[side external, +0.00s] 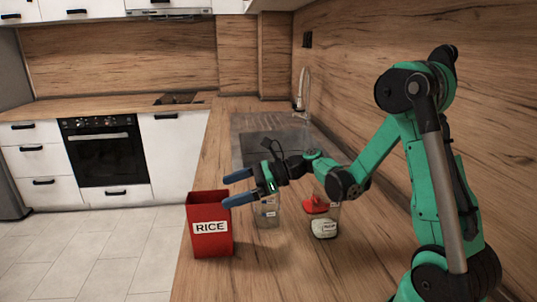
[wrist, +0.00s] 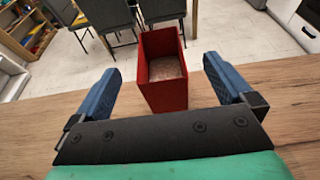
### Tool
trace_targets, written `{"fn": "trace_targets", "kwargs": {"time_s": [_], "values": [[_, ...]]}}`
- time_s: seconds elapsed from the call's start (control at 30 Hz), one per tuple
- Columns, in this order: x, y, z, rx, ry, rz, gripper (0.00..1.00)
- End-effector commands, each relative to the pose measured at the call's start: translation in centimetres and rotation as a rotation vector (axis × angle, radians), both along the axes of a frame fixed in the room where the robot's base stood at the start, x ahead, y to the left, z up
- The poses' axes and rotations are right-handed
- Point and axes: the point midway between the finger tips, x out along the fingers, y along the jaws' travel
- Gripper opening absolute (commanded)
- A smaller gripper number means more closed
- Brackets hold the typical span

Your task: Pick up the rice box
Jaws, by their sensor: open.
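The rice box (side external: 209,240) is a red, open-topped box with a white RICE label, standing upright near the left edge of the wooden counter. In the wrist view the rice box (wrist: 162,88) shows ahead, with pale brown contents inside. My gripper (side external: 232,188) is open, its two blue fingers pointing left at about the height of the box's top rim. In the wrist view my gripper (wrist: 160,88) has one finger on each side of the box, with gaps between. Nothing is held.
The sink (side external: 270,140) lies farther back. The counter's edge is close beside the box, with the tiled floor below.

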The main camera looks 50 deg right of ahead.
Motion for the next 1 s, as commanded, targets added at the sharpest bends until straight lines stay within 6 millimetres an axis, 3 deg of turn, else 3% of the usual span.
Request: {"fn": "trace_targets", "kwargs": {"time_s": [0.4,0.77,1.0], "values": [[3.2,3.3,-1.8,-0.003,-0.001,0.004,1.00],[3.8,3.8,-2.0,-0.004,-0.001,0.000,1.00],[3.8,3.8,-2.0,-0.003,-0.001,0.001,0.35]]}}
